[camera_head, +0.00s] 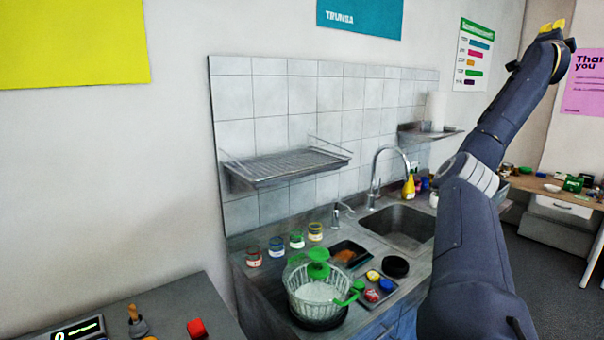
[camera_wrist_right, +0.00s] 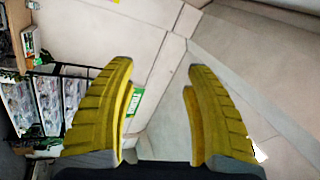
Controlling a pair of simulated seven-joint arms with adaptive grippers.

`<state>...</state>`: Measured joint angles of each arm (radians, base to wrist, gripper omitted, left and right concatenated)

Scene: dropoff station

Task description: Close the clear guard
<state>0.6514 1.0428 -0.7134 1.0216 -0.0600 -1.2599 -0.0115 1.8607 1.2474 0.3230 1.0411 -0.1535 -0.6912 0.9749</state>
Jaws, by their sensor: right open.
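I cannot make out a clear guard for certain in either view. A grey console (camera_head: 165,300) at the lower left of the head view carries a small lit display (camera_head: 78,330), a lever (camera_head: 135,321) and a red block or button (camera_head: 197,327); the frame's bottom edge cuts it off. My right gripper (camera_head: 553,27) is raised high at the upper right, far from the console. In the right wrist view its yellow fingers (camera_wrist_right: 160,72) are apart with nothing between them. My left gripper is not in view.
A counter holds a clear basket-like bowl with green parts (camera_head: 318,292), several jars (camera_head: 276,246), a dark tray (camera_head: 348,255), and a sink (camera_head: 402,222) with a faucet. A wire rack (camera_head: 285,164) juts from the tiles. Shelves (camera_wrist_right: 50,105) show in the wrist view.

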